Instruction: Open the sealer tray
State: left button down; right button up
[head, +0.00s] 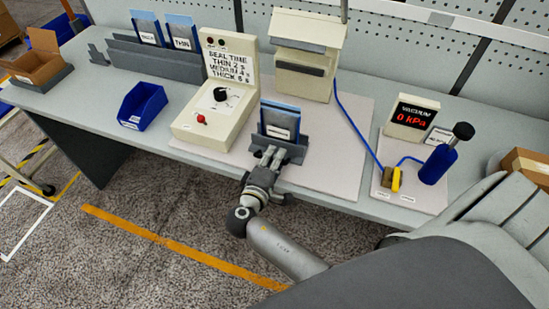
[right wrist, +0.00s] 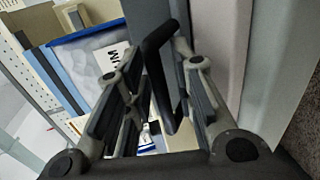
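The sealer tray (head: 292,151) is a dark grey holder at the bench's front, before the cream sealer box (head: 305,55). A blue pouch with a white label (head: 280,118) stands upright in it. My right gripper (head: 268,156) is at the tray's front left side. In the right wrist view, the fingers of my right gripper (right wrist: 155,85) are spread apart. A dark handle bar (right wrist: 158,45) lies between them, nearer the right finger; contact is unclear. The labelled pouch (right wrist: 90,65) shows beyond the left finger. My left gripper is not in view.
A cream control box (head: 218,95) with a knob and red button stands left of the tray. A blue bin (head: 143,106) sits further left. A vacuum gauge (head: 411,118) and blue cylinder (head: 438,165) stand right. Pale mat (head: 335,150) is clear right of the tray.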

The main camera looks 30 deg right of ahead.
dwell(0.3)
jog(key=v, duration=1.2)
jog(key=s+f+n+g+y+b, duration=0.15)
jog(key=s+f+y, duration=0.3)
jog(key=f, duration=1.15)
jog(key=s+f+n+g+y, duration=0.1)
jog(key=s+f+g+y, duration=0.3)
jog(key=f, duration=1.1)
jog(key=s+d+f+m+g+y, duration=0.1)
jog(key=s+d+f+m, duration=0.1)
jog(key=s+f, duration=0.3)
jog(key=s+d+f+m+g+y, duration=0.1)
jog(key=s+d+f+m, duration=0.1)
jog(key=s+f, duration=0.4)
jog(key=s+d+f+m+g+y, duration=0.1)
jog(key=s+f+m, duration=0.3)
jog(key=s, duration=1)
jog(key=shift+s+d+f+g+b, duration=0.1)
jog(key=shift+d+f+g+b, duration=0.1)
jog(key=shift+d+f, duration=0.25)
jog(key=shift+d+f+g+b, duration=0.2)
jog(key=shift+d+f, duration=0.1)
jog(key=shift+f, duration=0.35)
